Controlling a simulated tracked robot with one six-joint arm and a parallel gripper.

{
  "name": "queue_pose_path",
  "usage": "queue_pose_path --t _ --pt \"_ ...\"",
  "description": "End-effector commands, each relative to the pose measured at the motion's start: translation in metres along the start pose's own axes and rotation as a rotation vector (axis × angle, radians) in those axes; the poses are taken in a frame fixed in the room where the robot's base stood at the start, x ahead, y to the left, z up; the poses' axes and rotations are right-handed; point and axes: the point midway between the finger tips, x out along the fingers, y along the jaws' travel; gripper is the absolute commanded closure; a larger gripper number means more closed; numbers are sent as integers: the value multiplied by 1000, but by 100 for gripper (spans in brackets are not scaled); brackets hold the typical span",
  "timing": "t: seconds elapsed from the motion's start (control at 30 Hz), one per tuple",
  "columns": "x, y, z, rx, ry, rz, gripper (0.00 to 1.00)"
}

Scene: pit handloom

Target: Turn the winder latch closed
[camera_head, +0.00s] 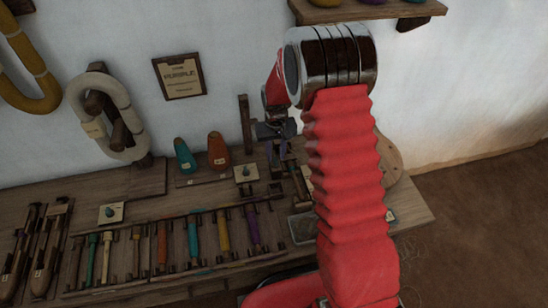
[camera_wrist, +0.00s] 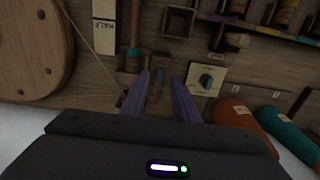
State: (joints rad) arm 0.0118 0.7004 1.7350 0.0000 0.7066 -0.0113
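My gripper (camera_wrist: 161,78) is open in the wrist view, its two dark purple-grey fingers apart and pointing at the wooden bench. A small brown wooden block (camera_wrist: 160,66) with a bluish part shows between and beyond the fingertips. I cannot tell whether this is the winder latch, and I see no contact. A dark knob on a pale plate (camera_wrist: 208,78) lies just right of the fingers; a similar one (camera_head: 246,173) shows in the head view. The winder's round wooden wheel (camera_wrist: 32,45) is at the left. In the head view my gripper (camera_head: 277,150) hangs over the bench's back, partly hidden.
Orange (camera_head: 217,150) and teal (camera_head: 184,155) cones stand beside my gripper. A wooden post (camera_head: 246,124) rises close by. Several coloured bobbins lie in a rack (camera_head: 160,265) in front. A framed sign (camera_head: 180,77) and yarn hanks (camera_head: 105,115) hang on the wall.

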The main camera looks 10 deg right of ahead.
Motion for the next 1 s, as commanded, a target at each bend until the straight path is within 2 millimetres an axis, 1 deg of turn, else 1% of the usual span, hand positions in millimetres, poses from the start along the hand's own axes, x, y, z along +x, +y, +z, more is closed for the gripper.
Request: queue_pose_path --t 0.03,0.1,0.2,0.53,0.9,1.0 --pt "7 0 0 0 -2 0 73" --pt "14 0 0 0 -1 0 73" --pt "19 0 0 0 0 0 73" --pt "21 0 0 -1 1 0 73" --pt "21 -1 0 -1 1 0 99" --pt "21 -1 0 -1 1 0 100"
